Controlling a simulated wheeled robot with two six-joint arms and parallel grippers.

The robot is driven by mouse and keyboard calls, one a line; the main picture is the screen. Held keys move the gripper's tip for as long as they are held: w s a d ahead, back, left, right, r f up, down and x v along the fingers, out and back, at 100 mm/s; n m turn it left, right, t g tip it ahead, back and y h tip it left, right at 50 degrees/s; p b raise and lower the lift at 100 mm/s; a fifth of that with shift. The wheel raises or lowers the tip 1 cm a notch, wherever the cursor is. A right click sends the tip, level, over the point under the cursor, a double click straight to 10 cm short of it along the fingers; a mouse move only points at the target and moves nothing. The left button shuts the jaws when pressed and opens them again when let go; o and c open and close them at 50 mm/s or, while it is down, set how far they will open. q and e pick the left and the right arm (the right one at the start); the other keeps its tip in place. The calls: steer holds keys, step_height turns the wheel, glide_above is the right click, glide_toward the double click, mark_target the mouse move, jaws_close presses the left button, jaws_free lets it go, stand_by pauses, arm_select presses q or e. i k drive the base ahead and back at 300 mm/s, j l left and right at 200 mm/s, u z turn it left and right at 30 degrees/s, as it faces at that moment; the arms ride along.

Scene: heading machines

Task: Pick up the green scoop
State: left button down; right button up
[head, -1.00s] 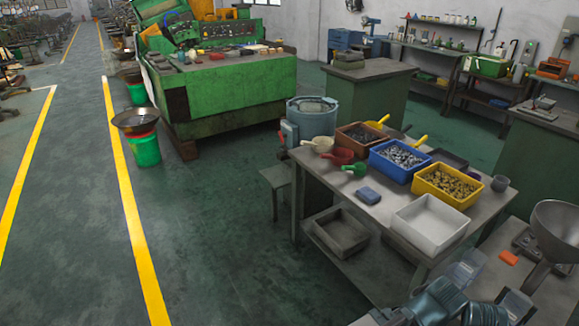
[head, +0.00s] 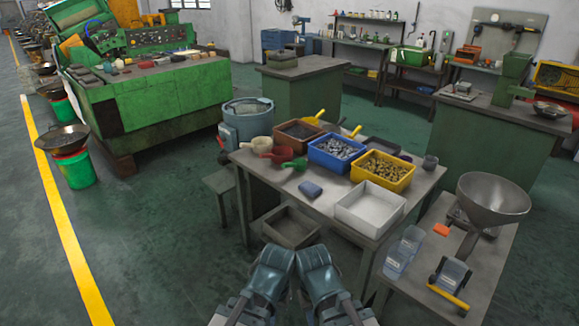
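The green scoop (head: 297,163) lies on the grey work table (head: 329,200), near its left side. It sits just right of a red scoop (head: 277,154) and in front of the blue bin (head: 335,166). Nothing of mine touches it. My two arms show at the bottom centre of the head view as blue-grey links side by side, well short of the scoop. I see no gripper fingers on either arm.
A beige scoop (head: 258,144), a brown bin (head: 299,133), a yellow bin (head: 382,179), a white bin (head: 370,211) and a blue block (head: 310,188) share the table. A side bench (head: 486,268) with a funnel (head: 492,199) stands right.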

mark_target(293, 165)
steer(key=i+j+u, duration=0.1)
steer(key=i+j, duration=0.45)
steer(key=i, duration=0.3)
steer(key=i+j+u, duration=0.15)
steer(key=i, duration=0.25)
steer(key=i+j, duration=0.3)
steer(key=i, duration=0.15)
steer(key=u, duration=0.05)
